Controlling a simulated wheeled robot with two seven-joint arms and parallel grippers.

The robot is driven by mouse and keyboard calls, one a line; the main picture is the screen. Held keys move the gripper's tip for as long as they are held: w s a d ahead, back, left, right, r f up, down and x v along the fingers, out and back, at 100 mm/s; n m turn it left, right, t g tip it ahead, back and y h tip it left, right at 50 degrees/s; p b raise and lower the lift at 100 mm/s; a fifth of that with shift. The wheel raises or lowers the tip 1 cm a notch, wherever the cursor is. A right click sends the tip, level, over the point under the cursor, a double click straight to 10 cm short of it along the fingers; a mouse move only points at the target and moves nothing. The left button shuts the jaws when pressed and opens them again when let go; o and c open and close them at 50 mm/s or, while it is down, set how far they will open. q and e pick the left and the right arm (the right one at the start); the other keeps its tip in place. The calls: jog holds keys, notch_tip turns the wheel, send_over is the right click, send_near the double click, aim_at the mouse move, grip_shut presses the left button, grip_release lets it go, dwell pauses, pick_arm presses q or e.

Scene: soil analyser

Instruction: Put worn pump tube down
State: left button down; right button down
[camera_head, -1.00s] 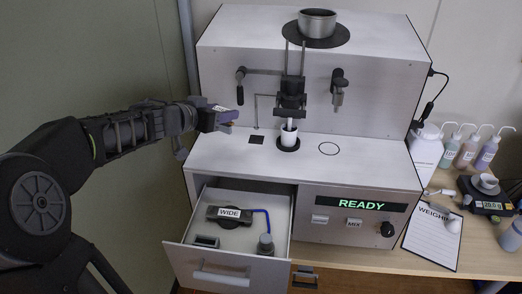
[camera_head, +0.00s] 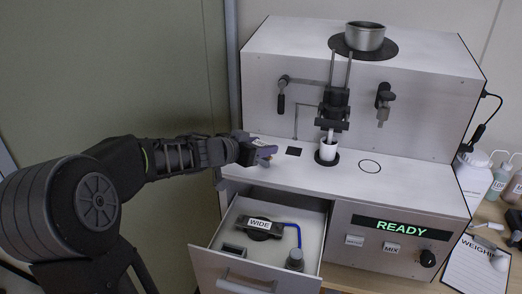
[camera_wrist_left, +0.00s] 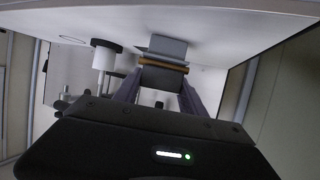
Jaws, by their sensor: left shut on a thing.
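My left gripper (camera_head: 262,153) is over the left part of the analyser's white deck, left of a small dark square (camera_head: 293,151). It is shut on a small orange-tan piece, which I take to be the worn pump tube (camera_head: 267,152). In the left wrist view the tube (camera_wrist_left: 163,64) shows as a thin orange-tan band across the fingertips (camera_wrist_left: 160,75), with a grey block-like shape just beyond it. I cannot tell whether the tube touches the deck. My right gripper is not in view.
The open drawer (camera_head: 233,270) below holds a dark part labelled WIDE (camera_head: 259,224) with a blue tube (camera_head: 299,236). A white cup (camera_head: 327,151) stands under the analyser's central mechanism (camera_head: 333,108). The deck front, right of the gripper, is clear. Bottles stand at the right.

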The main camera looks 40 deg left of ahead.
pick_arm(q)
jog(key=shift+f, duration=0.1)
jog(key=c, duration=0.7)
grip_release()
jog(key=shift+o, duration=0.2)
jog(key=shift+r, duration=0.35)
jog(key=shift+s+r, duration=0.15)
jog(key=shift+s, duration=0.25)
jog(key=p+v, duration=0.2)
jog(key=v, duration=0.9)
jog(key=shift+p, duration=0.3)
jog(key=shift+s, duration=0.1)
